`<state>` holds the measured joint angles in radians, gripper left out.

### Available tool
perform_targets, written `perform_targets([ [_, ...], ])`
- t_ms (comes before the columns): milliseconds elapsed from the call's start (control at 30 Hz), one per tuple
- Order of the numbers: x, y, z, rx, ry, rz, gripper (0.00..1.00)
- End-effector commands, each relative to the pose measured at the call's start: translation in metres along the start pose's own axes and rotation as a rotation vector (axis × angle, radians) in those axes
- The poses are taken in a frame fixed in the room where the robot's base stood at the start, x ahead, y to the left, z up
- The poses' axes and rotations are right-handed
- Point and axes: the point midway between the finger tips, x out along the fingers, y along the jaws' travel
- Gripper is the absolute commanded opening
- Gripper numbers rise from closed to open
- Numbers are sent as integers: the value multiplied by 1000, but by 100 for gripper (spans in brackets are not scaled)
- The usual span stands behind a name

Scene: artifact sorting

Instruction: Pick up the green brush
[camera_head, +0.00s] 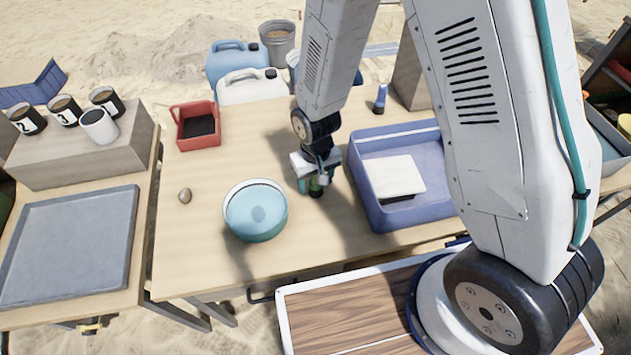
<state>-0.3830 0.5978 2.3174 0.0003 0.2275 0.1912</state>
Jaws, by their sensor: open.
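My gripper (316,180) points down over the middle of the wooden table, between the teal bowl and the blue bin. Its jaws are open. A small green thing with a dark lower end, which looks like the green brush (316,187), shows at the fingertips, close to the tabletop. The gripper hides much of it, and I cannot tell whether the fingers touch it.
A teal bowl (256,212) stands left of my gripper, with a small stone (185,196) beyond it. A blue bin (372,212) holding a white board (397,173) stands close on the right. A red container (198,125) and a blue upright object (381,98) stand farther back.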

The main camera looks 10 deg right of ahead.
Motion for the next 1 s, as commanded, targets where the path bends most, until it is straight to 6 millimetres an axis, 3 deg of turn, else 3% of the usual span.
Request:
perform_targets([
  [167,0,0,0,0,1,0,61],
  [333,0,0,0,0,1,0,16],
  [367,0,0,0,0,1,0,12],
  [733,-2,0,0,0,2,0,12],
  [1000,-18,1,-1,2,3,-1,12],
])
